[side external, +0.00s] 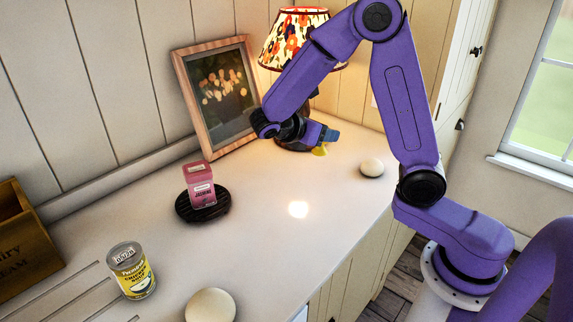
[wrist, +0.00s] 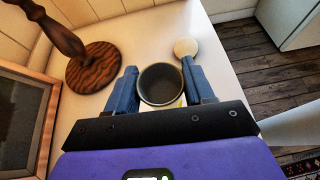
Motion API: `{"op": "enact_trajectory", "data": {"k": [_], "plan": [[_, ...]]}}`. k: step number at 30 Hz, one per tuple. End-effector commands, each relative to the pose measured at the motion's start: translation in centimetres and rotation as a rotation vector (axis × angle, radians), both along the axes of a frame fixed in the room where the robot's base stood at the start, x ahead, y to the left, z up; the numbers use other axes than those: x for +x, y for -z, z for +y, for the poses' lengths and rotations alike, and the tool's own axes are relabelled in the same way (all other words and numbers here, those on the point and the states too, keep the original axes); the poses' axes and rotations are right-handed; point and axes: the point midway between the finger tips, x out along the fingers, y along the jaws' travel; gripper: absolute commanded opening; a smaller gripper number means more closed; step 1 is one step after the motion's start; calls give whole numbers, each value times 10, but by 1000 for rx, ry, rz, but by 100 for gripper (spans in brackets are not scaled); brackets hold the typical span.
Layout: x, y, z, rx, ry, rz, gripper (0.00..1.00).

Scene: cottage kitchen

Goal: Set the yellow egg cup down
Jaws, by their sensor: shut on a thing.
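The yellow egg cup (side external: 319,151) shows in the side view just below the blue fingertips of my gripper (side external: 326,136), near the back right of the counter. In the wrist view the egg cup (wrist: 160,86) is seen from above, its round dark inside facing up and a bit of yellow showing below its rim. My gripper (wrist: 160,80) is shut on the cup, with one blue finger on each side. The cup looks roughly upright. I cannot tell whether its foot touches the counter (side external: 270,200).
The lamp (side external: 296,35) and framed picture (side external: 215,95) stand close behind my gripper. A whitish ball or egg (side external: 372,167) lies right of the cup. A pink box (side external: 200,184) on a dark round stand (side external: 204,207), a yellow can (side external: 132,271) and another pale ball (side external: 210,305) stand leftward. The middle counter is clear.

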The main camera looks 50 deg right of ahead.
Motion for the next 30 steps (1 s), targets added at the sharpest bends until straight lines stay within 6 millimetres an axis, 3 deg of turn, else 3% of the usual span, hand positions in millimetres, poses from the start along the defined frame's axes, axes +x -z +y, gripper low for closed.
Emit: {"op": "enact_trajectory", "data": {"k": [14,21,30], "plan": [[86,41,-17,-1,4,2,21],[113,76,-21,-2,1,3,21],[128,93,-24,0,2,1,21]]}}
